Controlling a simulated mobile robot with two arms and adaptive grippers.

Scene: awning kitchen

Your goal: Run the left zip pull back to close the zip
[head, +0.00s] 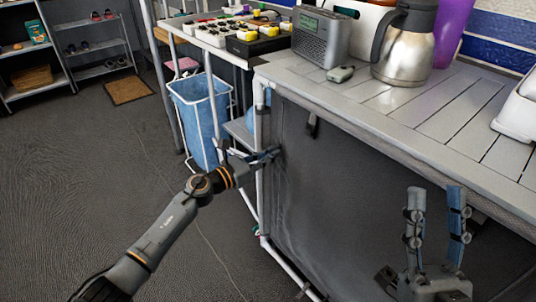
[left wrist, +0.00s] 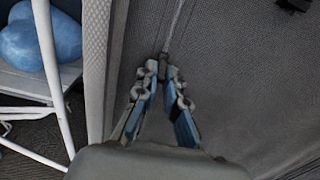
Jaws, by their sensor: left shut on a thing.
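The grey fabric panel (head: 330,180) hangs under the counter on a white tube frame. My left gripper (head: 270,154) reaches in from the left to the panel's left edge. In the left wrist view its fingertips (left wrist: 163,75) close together on the small dark left zip pull (left wrist: 164,58). A thin zip line (left wrist: 178,22) runs up from the pull over the grey fabric. The fingers hide part of the pull. My right gripper (head: 437,205) is open and empty in front of the panel at the lower right.
A dark tab (head: 312,125) hangs on the panel near its top. The white frame post (head: 260,170) stands close to my left gripper. A blue bin (head: 200,120) is left of it. A radio (head: 320,38) and a steel jug (head: 405,50) stand on the counter (head: 400,98).

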